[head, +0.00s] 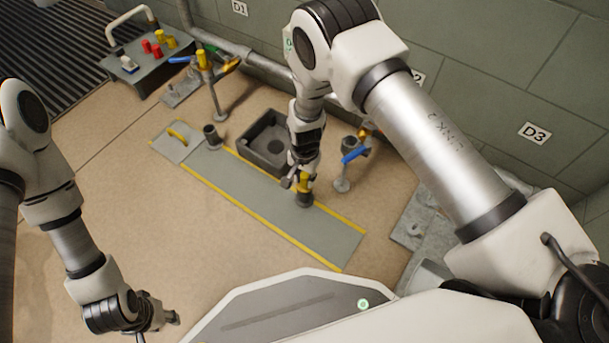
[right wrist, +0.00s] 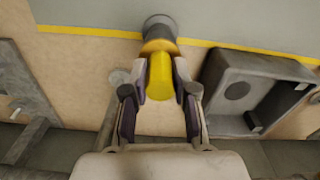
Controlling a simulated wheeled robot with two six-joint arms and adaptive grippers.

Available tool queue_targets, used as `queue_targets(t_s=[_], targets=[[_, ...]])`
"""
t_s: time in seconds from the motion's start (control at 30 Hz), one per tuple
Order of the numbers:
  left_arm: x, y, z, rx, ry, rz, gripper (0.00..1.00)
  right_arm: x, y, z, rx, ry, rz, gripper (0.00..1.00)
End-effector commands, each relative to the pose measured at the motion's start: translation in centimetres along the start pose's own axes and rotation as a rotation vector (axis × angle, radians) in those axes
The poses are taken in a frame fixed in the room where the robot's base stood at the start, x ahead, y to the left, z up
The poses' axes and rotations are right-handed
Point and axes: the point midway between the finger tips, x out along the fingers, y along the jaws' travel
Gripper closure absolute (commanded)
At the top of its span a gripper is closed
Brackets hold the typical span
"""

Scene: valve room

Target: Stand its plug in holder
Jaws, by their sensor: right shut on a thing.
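The yellow plug (right wrist: 160,78) with an orange collar is between the fingers of my right gripper (right wrist: 160,92), which is shut on it. In the head view, my right gripper (head: 302,182) points down at a dark round holder (head: 304,200) on the grey strip. In the right wrist view the holder (right wrist: 158,27) lines up with the plug's collar end; how far the plug sits in it cannot be told. A second dark holder (head: 211,134) stands empty-looking further left. My left gripper (head: 160,319) is low at the left, away from everything; its jaw opening is unclear.
A dark square basin (head: 265,143) is beside the strip (head: 262,202). A valve with a blue lever (head: 354,155) stands just right of my right gripper. A grey block (head: 150,65) with red and yellow plugs stands at the back left. The left floor is clear.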

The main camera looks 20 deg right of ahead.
Motion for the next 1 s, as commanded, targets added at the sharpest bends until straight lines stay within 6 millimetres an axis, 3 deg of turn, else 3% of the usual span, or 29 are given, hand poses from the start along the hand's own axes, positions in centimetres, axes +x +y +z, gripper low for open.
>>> queue_targets(t_s=[0.3, 0.33, 0.4, 0.6, 0.63, 0.7, 1.0], targets=[[0.01, 0.00, 0.00, 0.000, 0.000, 0.000, 0.60, 0.01, -0.02, -0.03, 0.000, 0.001, -0.001, 1.00], [0.01, 0.00, 0.00, 0.000, 0.000, 0.000, 0.60, 0.01, -0.02, -0.03, 0.000, 0.000, -0.001, 0.62], [0.01, 0.00, 0.00, 0.000, 0.000, 0.000, 0.60, 0.01, -0.02, -0.02, 0.000, 0.000, -0.001, 0.44], [0.01, 0.00, 0.00, 0.000, 0.000, 0.000, 0.60, 0.01, -0.03, -0.02, 0.000, 0.000, -0.001, 0.44], [0.02, 0.00, 0.00, 0.000, 0.000, 0.000, 0.60, 0.02, -0.02, -0.02, 0.000, 0.000, 0.000, 0.40], [0.02, 0.00, 0.00, 0.000, 0.000, 0.000, 0.60, 0.02, -0.02, -0.01, 0.000, 0.000, 0.000, 0.20], [0.02, 0.00, -0.01, 0.000, 0.000, 0.000, 0.60, 0.02, -0.02, -0.01, 0.000, 0.000, 0.000, 0.19]])
